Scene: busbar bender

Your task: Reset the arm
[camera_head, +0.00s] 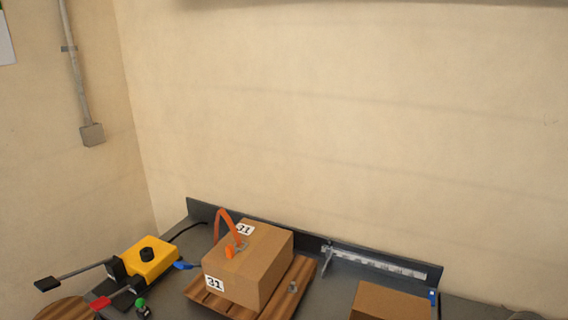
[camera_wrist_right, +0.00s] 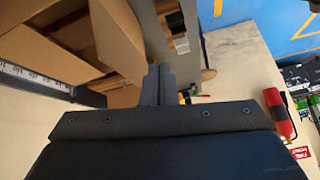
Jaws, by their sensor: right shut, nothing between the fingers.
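My right gripper (camera_wrist_right: 157,84) shows in the right wrist view with its dark fingers closed together and nothing visible between them. Neither gripper shows in the head view. In the head view a cardboard box marked 31 (camera_head: 247,268) sits on a wooden slatted board (camera_head: 297,284) on the grey bench. A bent orange arm (camera_head: 227,222) rises at the top of this box; its base is partly hidden. Left of it is a yellow unit (camera_head: 152,260) with a black knob. Near it are levers with a black handle (camera_head: 47,284) and a red handle (camera_head: 100,303).
A second cardboard box (camera_head: 390,301) stands at the bench's front right. A metal ruler (camera_head: 375,262) runs along the back edge. The right wrist view shows an open cardboard box (camera_wrist_right: 117,35), a red fire extinguisher (camera_wrist_right: 279,115) and pale floor (camera_wrist_right: 240,65).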

